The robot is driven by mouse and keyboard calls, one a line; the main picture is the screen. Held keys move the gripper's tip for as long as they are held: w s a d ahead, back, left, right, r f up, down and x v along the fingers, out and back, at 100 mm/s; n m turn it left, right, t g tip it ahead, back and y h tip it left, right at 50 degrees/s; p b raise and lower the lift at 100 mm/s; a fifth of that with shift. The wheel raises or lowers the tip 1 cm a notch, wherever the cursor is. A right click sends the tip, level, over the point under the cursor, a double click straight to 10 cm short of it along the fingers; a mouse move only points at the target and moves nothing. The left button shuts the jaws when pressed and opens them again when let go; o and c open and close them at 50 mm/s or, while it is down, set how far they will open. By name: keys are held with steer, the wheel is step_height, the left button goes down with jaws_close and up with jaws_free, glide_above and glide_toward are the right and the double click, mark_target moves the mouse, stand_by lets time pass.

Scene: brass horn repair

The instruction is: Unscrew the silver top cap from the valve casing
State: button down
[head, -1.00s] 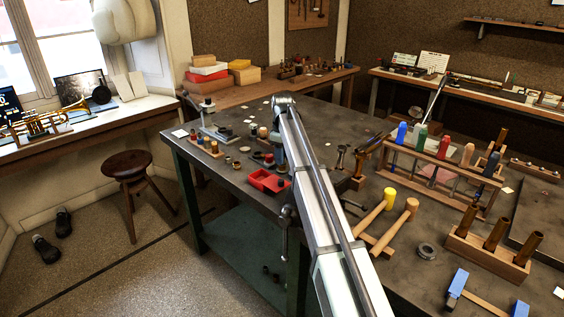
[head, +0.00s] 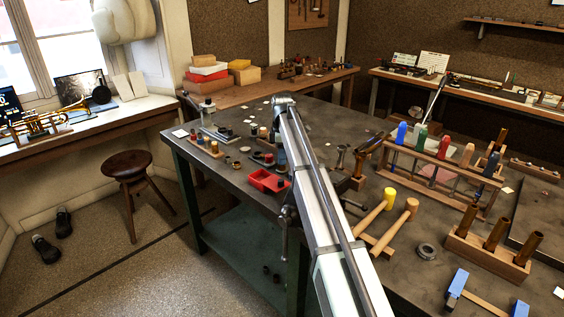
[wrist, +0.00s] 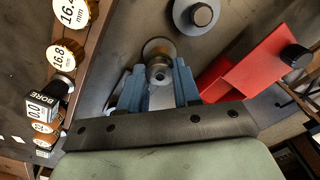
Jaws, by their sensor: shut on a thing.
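In the wrist view, my gripper (wrist: 158,82) has two blue fingers closed on the sides of a small silver round part (wrist: 159,69). This appears to be the silver top cap, seen nearly end-on with a dark centre. A wider round metal rim (wrist: 158,46) shows just beyond it. Whether that rim belongs to the valve casing, and whether the cap is still threaded on, I cannot tell. In the head view, my arm hides the fingertips and the part they hold.
A red tray (wrist: 250,68) lies close to the right of my fingers in the wrist view. A grey disc with a black knob (wrist: 200,15) is beyond. Several marked gauges (wrist: 66,54) line the left. Mallets (head: 383,208) lie right of my arm on the bench (head: 340,122).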

steer(key=shift+n, duration=0.5)
steer(key=c, duration=0.7)
jaws_free()
steer(key=shift+o, duration=0.2)
steer(key=shift+o, duration=0.5)
